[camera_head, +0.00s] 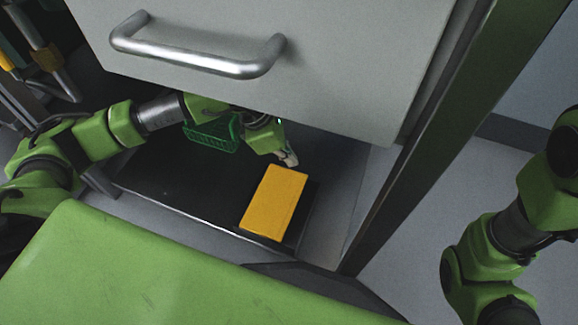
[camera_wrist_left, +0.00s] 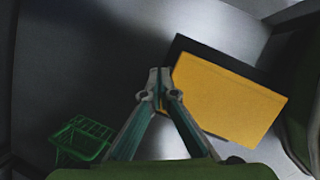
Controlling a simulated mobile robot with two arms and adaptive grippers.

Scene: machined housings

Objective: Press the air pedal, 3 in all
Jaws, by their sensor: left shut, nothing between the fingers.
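The air pedal is a yellow-orange block (camera_head: 274,203) with a dark base, low under the grey cabinet front in the head view. It also shows right of centre in the left wrist view (camera_wrist_left: 230,100). My left gripper (camera_head: 289,160) is shut and empty, at the pedal's far upper edge in the head view. In the left wrist view its closed fingertips (camera_wrist_left: 159,76) are beside the pedal's left edge. I cannot tell whether they touch it. My right arm shows at the right edge of the head view, but its gripper is out of view.
A grey cabinet front with a metal handle (camera_head: 197,55) hangs over the pedal and my left arm. A green basket (camera_head: 211,134) is behind my left forearm; it also shows in the left wrist view (camera_wrist_left: 82,140). A dark green post (camera_head: 420,140) stands right of the pedal.

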